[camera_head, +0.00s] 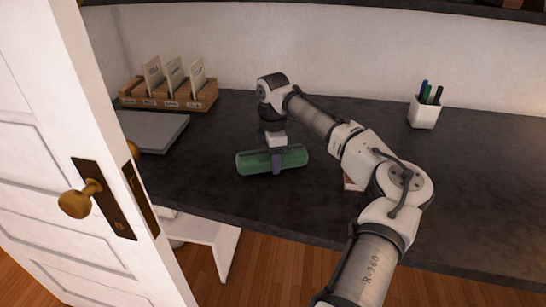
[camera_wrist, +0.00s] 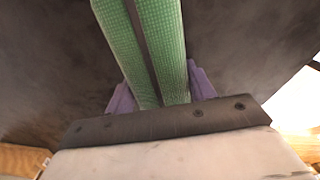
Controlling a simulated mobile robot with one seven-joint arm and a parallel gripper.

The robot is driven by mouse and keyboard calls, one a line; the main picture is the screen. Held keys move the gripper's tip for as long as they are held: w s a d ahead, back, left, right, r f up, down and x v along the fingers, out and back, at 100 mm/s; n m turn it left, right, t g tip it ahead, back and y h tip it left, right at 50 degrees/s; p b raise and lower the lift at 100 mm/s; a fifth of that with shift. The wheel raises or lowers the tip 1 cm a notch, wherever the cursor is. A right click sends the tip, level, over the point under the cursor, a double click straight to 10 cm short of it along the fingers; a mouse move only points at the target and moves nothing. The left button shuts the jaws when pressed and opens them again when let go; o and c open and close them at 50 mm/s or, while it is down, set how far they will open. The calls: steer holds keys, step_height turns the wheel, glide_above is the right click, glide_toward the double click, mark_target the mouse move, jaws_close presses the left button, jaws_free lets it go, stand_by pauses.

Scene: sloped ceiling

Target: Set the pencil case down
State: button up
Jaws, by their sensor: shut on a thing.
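The pencil case (camera_head: 254,163) is a green, rounded, long case. It lies crosswise under my gripper (camera_head: 277,161) in the head view, over the dark desk (camera_head: 330,225). One finger shows across the case's near side, and the gripper is shut on its middle. In the wrist view the green case (camera_wrist: 162,40), with a dark stripe along it, runs up from between the two purplish fingers of my gripper (camera_wrist: 160,92). I cannot tell whether the case touches the desk or hangs just above it.
A wooden card holder (camera_head: 170,101) and a grey flat laptop or folder (camera_head: 153,131) are at the back left. A white pen cup (camera_head: 424,111) stands at the back right. A white door (camera_head: 60,190) covers the left.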

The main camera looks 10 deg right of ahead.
steer(key=o, duration=1.1)
steer(key=shift+f, duration=0.1)
steer(key=shift+c, duration=0.2)
step_height(320, 180, up, 12)
steer(key=shift+r, duration=0.15)
